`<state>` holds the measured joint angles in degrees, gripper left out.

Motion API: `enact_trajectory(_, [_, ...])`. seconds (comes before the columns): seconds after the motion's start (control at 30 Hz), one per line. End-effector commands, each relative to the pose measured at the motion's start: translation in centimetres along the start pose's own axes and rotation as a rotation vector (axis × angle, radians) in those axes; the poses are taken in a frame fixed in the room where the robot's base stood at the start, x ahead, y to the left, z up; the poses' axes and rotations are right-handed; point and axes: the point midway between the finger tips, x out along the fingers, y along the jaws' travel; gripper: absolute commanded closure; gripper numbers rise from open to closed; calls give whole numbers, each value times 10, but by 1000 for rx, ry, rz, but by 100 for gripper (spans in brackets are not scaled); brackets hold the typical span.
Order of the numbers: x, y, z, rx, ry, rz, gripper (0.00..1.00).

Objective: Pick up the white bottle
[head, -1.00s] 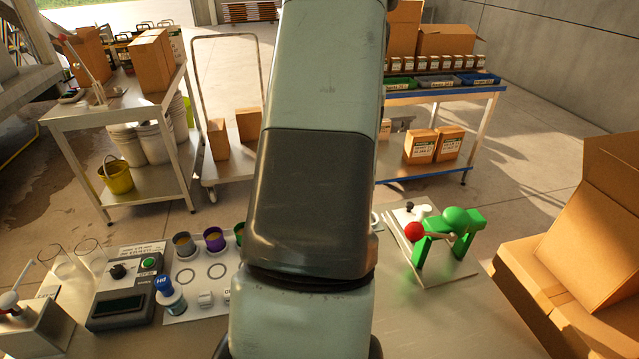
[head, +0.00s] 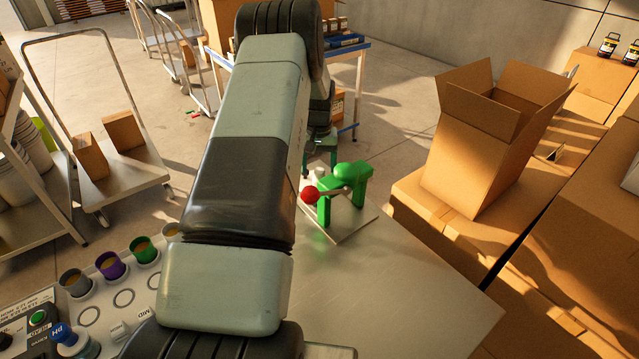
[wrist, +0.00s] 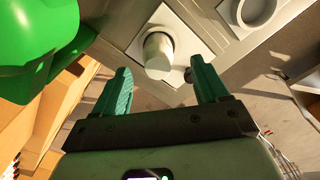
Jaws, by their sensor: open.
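The white bottle (wrist: 158,55) shows in the wrist view as a short white cylinder seen nearly end-on, on a pale square plate. It stands just beyond and between the two teal fingers of my gripper (wrist: 160,68). The fingers are open and apart from it. In the head view the small white bottle (head: 320,173) stands beside the green press, just below my gripper (head: 324,150), which is partly hidden by my arm.
The green press (head: 348,185) with a red ball handle (head: 309,195) stands close by; its green body (wrist: 40,45) fills the wrist view's upper left. An open cardboard box (head: 480,150) is at right. A white ring-shaped holder (wrist: 255,12) is near the bottle. The front tabletop (head: 400,290) is bare.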

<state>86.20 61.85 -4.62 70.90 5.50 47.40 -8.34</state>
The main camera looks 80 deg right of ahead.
Motion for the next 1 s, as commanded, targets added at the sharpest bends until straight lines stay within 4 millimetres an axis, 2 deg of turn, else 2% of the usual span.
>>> enact_trajectory(0.23, [38,3,4,0,-3,-1,27])
enact_trajectory(0.5, [43,3,4,0,-1,-1,27])
enact_trajectory(0.9, [42,3,4,0,-1,-1,88])
enact_trajectory(1.0, [42,3,3,0,0,-1,91])
